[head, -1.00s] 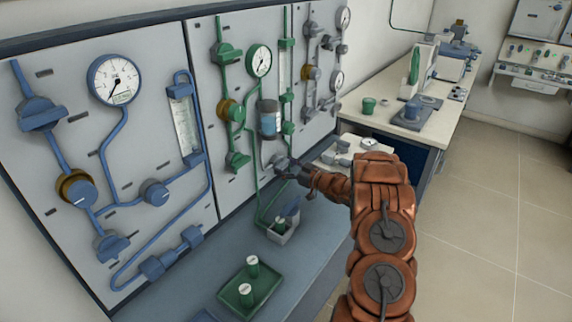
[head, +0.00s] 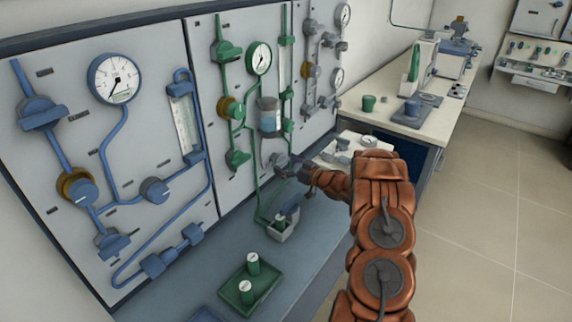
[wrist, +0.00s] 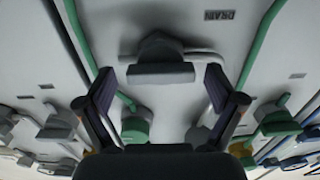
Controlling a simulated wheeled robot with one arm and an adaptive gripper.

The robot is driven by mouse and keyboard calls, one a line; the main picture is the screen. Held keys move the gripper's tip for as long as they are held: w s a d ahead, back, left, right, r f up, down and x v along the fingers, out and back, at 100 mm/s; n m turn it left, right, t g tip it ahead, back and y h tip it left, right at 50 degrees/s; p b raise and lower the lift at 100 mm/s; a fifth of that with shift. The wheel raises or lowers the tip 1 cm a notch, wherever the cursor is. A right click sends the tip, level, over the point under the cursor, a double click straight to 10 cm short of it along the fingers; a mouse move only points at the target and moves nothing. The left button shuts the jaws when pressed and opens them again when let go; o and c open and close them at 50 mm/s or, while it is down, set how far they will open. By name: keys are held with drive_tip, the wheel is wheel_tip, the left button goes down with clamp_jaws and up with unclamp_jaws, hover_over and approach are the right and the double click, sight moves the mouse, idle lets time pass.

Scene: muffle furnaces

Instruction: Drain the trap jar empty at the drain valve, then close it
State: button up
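The trap jar (head: 270,118) hangs on the green middle panel in the head view, with blue liquid in its lower part. The grey drain valve (head: 276,162) sits on the panel below it. In the wrist view, the valve's grey handle (wrist: 161,74) lies crosswise near a DRAIN label. My gripper (wrist: 160,88) is open, one dark finger on each side of the handle. Gaps show between handle and fingers. In the head view my gripper (head: 297,170) is at the valve and small, so its fingers are hard to make out.
Below the valve, a small grey box (head: 284,232) holds a green item. A white-topped bench (head: 408,135) stands right of my arm.

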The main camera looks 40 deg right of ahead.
drive_tip(key=shift+s, duration=0.1)
drive_tip(key=v, duration=1.2)
idle(0.5)
